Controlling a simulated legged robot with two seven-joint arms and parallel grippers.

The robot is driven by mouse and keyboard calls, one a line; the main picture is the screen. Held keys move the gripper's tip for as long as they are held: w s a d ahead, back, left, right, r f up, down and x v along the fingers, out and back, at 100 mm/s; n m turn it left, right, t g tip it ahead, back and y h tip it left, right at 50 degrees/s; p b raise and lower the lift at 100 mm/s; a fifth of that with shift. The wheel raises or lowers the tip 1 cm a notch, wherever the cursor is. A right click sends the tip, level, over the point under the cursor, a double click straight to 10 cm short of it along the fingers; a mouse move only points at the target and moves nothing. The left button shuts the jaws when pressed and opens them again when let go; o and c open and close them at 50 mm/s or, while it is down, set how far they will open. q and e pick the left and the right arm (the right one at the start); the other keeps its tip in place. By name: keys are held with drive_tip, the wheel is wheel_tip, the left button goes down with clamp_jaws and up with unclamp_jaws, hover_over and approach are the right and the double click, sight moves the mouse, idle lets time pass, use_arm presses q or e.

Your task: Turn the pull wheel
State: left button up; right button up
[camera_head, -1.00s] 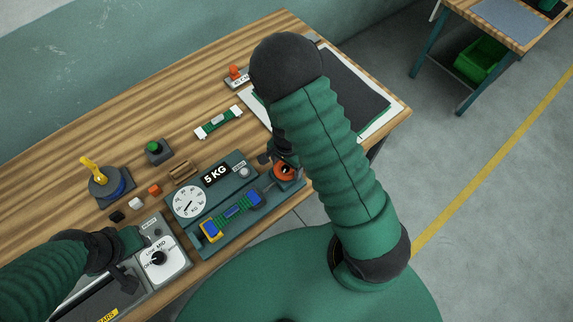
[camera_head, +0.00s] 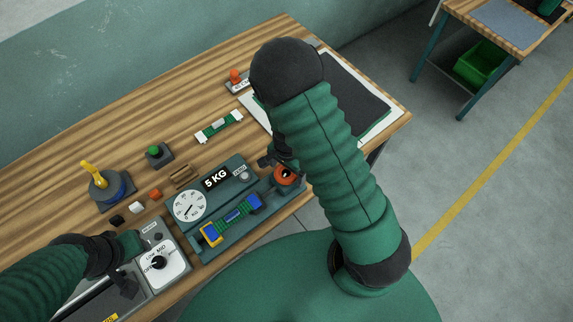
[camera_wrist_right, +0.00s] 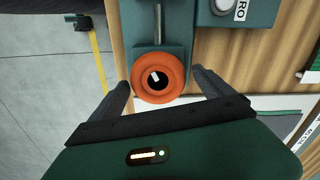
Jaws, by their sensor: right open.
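The orange pull wheel (camera_head: 290,172) is at the right end of the green tester (camera_head: 207,240), partly hidden by my right arm in the head view. In the right wrist view the wheel (camera_wrist_right: 142,87) shows whole, a ring with a dark centre and a white mark, on the end of the tester's metal rod. My right gripper (camera_wrist_right: 161,84) is open, with one finger on either side of the wheel and gaps visible. In the head view my right gripper (camera_head: 272,160) is mostly hidden behind my arm. My left gripper (camera_head: 127,265) is over the grey control box; its jaws are unclear.
The tester carries a dial (camera_head: 189,206), a "5 KG" sign (camera_head: 216,179) and a clamped green strip (camera_head: 233,216). A grey box with a knob (camera_head: 158,263) stands left of it. A green button (camera_head: 154,151) and a yellow-levered device (camera_head: 98,180) stand behind.

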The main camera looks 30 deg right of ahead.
sight(286, 171)
wheel_tip(286, 171, up, 17)
drive_tip(key=p, duration=0.2)
drive_tip(key=shift+f, duration=0.2)
drive_tip(key=shift+w, duration=0.1)
idle(1.4)
